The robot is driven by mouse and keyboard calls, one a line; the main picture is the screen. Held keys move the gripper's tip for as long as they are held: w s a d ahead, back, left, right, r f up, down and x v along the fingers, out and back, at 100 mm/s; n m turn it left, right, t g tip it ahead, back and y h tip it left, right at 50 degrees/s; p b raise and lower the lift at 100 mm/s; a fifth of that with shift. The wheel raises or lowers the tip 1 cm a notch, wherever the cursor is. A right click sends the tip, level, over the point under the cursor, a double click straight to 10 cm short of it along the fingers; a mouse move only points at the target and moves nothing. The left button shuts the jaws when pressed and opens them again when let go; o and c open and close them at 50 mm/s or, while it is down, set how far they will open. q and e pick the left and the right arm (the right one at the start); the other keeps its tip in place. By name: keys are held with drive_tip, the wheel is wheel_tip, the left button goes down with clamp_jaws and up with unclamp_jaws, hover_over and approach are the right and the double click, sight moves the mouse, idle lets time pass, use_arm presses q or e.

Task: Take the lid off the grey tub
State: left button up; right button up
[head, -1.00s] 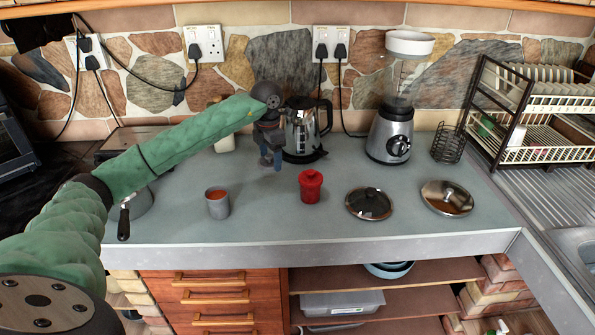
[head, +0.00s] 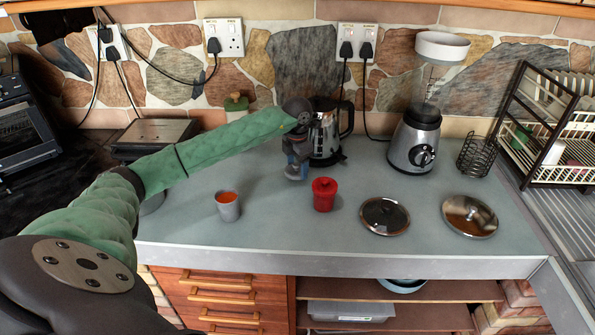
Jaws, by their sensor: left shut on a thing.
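My left gripper (head: 296,172) is above the worktop, behind and right of the tub and in front of the kettle, apart from the tub. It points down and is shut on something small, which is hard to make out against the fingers. My right gripper is out of view.
A kettle (head: 326,135) and a blender (head: 416,140) stand at the back. A dark glass lid (head: 384,216) and a shiny lid (head: 469,215) lie on the right of the worktop (head: 290,240). A dish rack (head: 550,130) is at the far right. The front strip is clear.

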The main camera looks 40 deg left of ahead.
sight(297, 173)
use_arm(q)
drive_tip(key=shift+s+f+p, duration=0.1)
drive_tip(key=shift+f+p, duration=0.45)
drive_tip(key=shift+f, duration=1.15)
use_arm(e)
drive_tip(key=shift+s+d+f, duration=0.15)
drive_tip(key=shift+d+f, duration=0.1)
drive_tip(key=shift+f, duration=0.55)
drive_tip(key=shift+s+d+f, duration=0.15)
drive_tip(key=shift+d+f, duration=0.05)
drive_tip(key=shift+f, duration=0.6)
use_arm(q)
drive_tip(key=shift+f, duration=0.1)
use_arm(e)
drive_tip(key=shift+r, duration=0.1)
use_arm(q)
drive_tip(key=o, duration=1.1)
drive_tip(key=shift+c, duration=0.2)
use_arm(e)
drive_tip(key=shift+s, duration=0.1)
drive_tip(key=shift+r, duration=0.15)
